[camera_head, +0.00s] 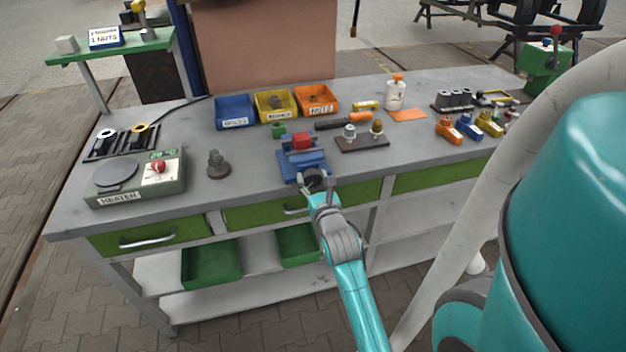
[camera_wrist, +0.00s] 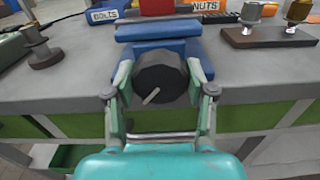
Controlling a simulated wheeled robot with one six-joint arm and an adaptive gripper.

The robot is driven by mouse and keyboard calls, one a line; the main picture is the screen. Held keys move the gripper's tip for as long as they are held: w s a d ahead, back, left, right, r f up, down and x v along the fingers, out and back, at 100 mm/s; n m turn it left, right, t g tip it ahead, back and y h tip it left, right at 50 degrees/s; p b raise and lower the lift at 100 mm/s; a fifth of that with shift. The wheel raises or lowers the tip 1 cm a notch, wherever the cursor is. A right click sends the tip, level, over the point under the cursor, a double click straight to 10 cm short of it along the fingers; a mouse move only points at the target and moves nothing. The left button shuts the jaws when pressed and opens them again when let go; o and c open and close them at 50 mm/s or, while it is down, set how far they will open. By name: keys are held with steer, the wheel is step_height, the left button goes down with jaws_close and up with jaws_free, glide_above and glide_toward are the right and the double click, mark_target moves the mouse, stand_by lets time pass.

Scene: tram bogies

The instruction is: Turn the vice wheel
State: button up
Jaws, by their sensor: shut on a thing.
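The blue vice (camera_head: 300,160) stands at the front edge of the grey workbench, with a red block (camera_head: 301,141) at its top. Its dark round wheel (camera_head: 314,178) faces the front of the bench. In the wrist view the wheel (camera_wrist: 160,86) shows as a black disc with a small light handle, below the blue vice body (camera_wrist: 158,52). My gripper (camera_head: 312,188) is at the wheel, its fingers on the left and right of the rim. In the wrist view my gripper (camera_wrist: 160,88) is shut on the wheel.
A heater (camera_head: 135,178) and a brown spool-shaped part (camera_head: 217,166) stand left of the vice. Blue, yellow and orange bins (camera_head: 276,104) are behind it. A brown board with two knobs (camera_head: 362,142) is close on the right. Green drawers (camera_head: 245,214) lie below the bench top.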

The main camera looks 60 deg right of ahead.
steer(key=shift+f, duration=0.1)
steer(key=o, duration=1.2)
steer(key=shift+c, duration=0.2)
steer(key=v, duration=1.2)
